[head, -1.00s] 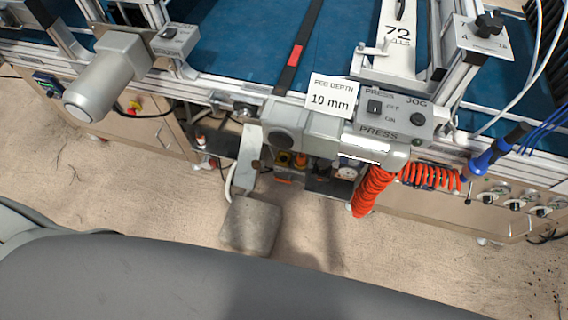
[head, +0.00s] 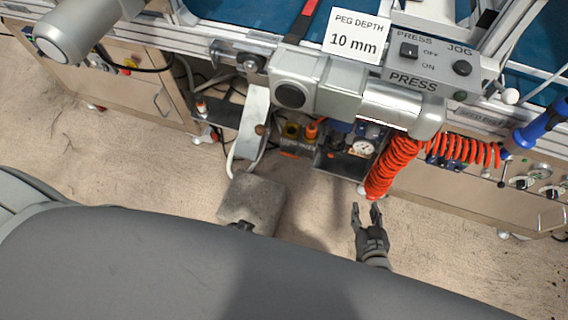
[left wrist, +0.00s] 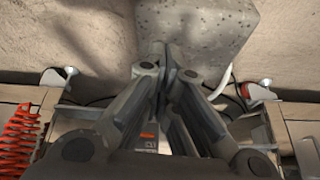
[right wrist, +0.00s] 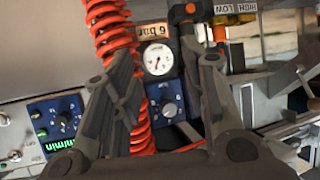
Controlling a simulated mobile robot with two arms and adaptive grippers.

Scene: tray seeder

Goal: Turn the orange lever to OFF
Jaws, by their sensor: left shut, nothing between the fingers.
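A small orange part (head: 312,129), which looks like the lever, sits among the air fittings under the bench in the head view. My right gripper (head: 367,208) is open and empty, below and to the right of the fittings. Its spread fingers (right wrist: 166,65) frame the gauge in the right wrist view. My left gripper (left wrist: 164,52) is shut and empty; only its dark tip (head: 241,226) shows in the head view, over a grey block.
A red coiled hose (head: 392,165) hangs close to my right gripper. A pressure gauge (right wrist: 157,58) and a blue dial box (right wrist: 168,100) are beside the fittings. The grey block (head: 254,198) stands on the floor. The press housing (head: 340,90) overhangs the fittings.

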